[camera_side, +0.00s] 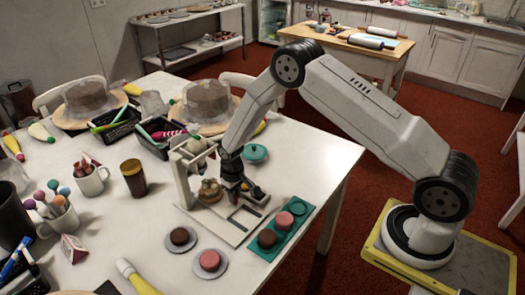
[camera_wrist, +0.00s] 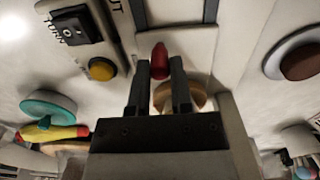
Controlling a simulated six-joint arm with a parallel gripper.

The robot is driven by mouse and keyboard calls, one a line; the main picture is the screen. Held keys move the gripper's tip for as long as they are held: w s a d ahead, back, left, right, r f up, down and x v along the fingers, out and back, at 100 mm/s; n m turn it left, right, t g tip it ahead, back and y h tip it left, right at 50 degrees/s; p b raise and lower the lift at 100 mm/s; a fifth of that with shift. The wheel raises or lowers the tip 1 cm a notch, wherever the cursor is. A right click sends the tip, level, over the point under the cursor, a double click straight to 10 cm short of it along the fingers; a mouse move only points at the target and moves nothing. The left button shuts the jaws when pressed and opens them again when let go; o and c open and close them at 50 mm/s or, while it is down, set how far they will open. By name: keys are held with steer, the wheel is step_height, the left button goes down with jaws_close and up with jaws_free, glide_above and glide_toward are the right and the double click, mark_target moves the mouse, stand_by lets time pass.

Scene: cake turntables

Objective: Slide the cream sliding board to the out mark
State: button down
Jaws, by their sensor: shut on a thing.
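The cream sliding board is part of a cream stand (camera_side: 185,190) with an upright frame on the white table; I cannot tell its exact edges. Part of the out mark's lettering (camera_wrist: 116,5) shows at the top of the wrist view, cut off by the edge.
A small brown cake-like piece (camera_side: 210,190) is beside my gripper. A teal tray (camera_side: 285,232) with round cakes lies to the right, and two plates with cakes (camera_side: 209,262) in front. In the wrist view, a switch (camera_wrist: 77,25) and yellow button (camera_wrist: 102,68) sit left of the slot.

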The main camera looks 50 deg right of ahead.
steer(key=shift+s, duration=4.55)
steer(key=c, duration=0.6)
jaws_free()
steer(key=shift+o, duration=0.4)
steer(key=shift+w+r, duration=0.1)
steer(key=shift+w, duration=0.1)
steer(key=shift+r, duration=0.45)
step_height(320, 180, up, 6)
steer(key=shift+f, duration=0.1)
